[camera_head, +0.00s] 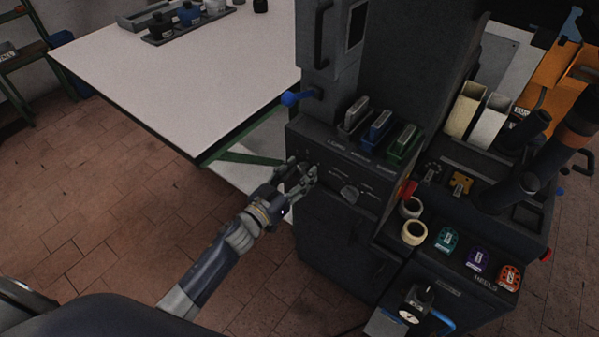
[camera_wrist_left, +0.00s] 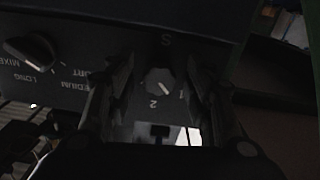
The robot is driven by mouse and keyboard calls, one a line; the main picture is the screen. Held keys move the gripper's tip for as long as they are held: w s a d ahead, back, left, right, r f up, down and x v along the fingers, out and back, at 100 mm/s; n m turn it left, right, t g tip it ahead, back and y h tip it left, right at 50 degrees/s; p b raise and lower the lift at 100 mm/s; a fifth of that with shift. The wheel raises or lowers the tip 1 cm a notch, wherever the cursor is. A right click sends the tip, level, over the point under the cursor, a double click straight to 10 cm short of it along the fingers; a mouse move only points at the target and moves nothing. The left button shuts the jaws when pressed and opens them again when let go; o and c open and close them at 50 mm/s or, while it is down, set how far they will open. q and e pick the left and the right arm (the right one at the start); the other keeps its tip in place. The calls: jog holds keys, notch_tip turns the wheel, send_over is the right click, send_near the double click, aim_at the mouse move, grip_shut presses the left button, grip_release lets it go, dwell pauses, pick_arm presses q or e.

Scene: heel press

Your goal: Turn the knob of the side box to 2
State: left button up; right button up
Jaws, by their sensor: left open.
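The side box (camera_head: 325,150) is a dark box with labelled controls on its front panel. My left gripper (camera_head: 306,176) is at the left part of that panel and hides what lies behind it. In the left wrist view a small dark knob (camera_wrist_left: 158,81) with a white pointer mark sits between the two fingers of my left gripper (camera_wrist_left: 160,88). The fingers are open, one on each side of it, with no clear contact. The marks S, 1 and 2 stand around the knob. Its white mark appears to point toward 1. My right gripper is not in view.
A larger selector knob (camera_head: 349,194) is to the right on the same panel; it also shows in the left wrist view (camera_wrist_left: 30,50). Coloured cartridges (camera_head: 379,132) stand on top of the box. A white table (camera_head: 190,85) is behind left, and a blue-ended lever (camera_head: 291,98) sticks out above.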

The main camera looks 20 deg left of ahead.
pick_arm(q)
jog(key=shift+w, duration=0.15)
jog(key=shift+c, duration=0.4)
jog(key=c, duration=1)
jog(key=shift+m, duration=0.3)
jog(key=m, duration=0.4)
jog(key=shift+a+m, duration=0.1)
jog(key=shift+m, duration=2)
